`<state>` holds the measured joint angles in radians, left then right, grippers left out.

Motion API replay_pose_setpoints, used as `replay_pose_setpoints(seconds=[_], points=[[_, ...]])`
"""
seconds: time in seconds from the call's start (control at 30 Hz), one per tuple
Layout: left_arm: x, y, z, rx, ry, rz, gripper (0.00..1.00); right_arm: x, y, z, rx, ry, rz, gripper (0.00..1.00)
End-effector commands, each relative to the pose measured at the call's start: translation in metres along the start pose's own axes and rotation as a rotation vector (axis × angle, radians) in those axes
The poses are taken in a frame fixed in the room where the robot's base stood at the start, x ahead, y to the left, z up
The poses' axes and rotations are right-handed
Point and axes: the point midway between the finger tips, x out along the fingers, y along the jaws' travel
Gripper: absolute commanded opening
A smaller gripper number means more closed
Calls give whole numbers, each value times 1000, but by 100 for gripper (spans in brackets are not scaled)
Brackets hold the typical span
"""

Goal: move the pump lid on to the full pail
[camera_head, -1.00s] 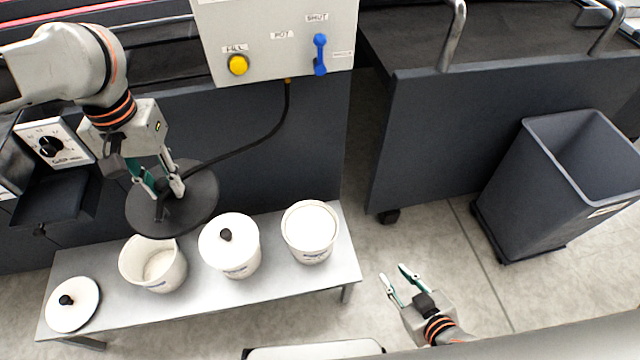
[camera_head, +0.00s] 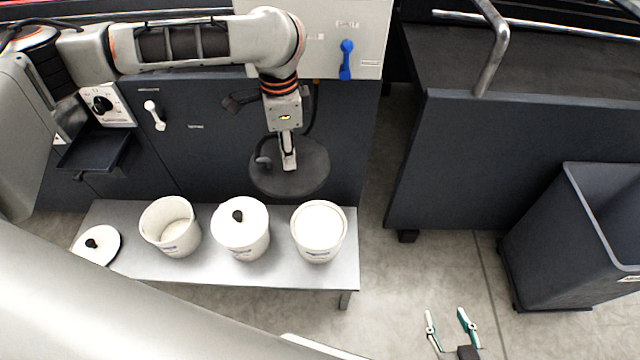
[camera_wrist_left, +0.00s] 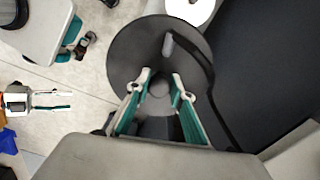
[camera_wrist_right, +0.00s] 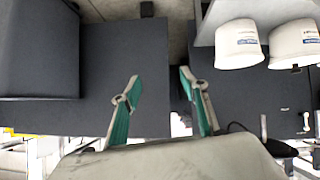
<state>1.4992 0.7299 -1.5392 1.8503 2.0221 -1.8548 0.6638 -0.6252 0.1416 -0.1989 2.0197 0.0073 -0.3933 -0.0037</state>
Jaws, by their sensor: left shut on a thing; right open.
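The pump lid, a dark grey disc (camera_head: 312,180) with a hose, hangs from my left gripper (camera_head: 289,165), which is shut on its central knob. In the head view it is above and behind the right-hand pail. The left wrist view shows the disc (camera_wrist_left: 130,50) beyond the fingers (camera_wrist_left: 160,88). The full pail (camera_head: 318,248), white and filled near its brim, stands uncovered at the right of the bench. A pail with a white knobbed lid (camera_head: 241,240) stands in the middle; an open, part-filled pail (camera_head: 171,235) is left. My right gripper (camera_head: 448,314) is open and empty, low at right.
The grey bench (camera_head: 340,270) carries the pails and a loose white lid (camera_head: 102,245) at its left end. A panel with a blue lever (camera_head: 346,60) is behind. A dark bin (camera_head: 540,235) stands at right. Open floor lies right of the bench.

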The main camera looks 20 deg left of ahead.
Motion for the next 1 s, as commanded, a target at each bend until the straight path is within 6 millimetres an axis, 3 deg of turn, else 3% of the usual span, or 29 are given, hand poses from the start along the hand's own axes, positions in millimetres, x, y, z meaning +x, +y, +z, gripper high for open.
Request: replay_pose_setpoints(seconds=[0.43,1.0], points=[[40,-18,-35,879,1,0,0,-6,-4,-2,9,-4,-7,44],[105,-25,-64,2000,1,-1,0,-8,-2,-10,15,4,-5,44]])
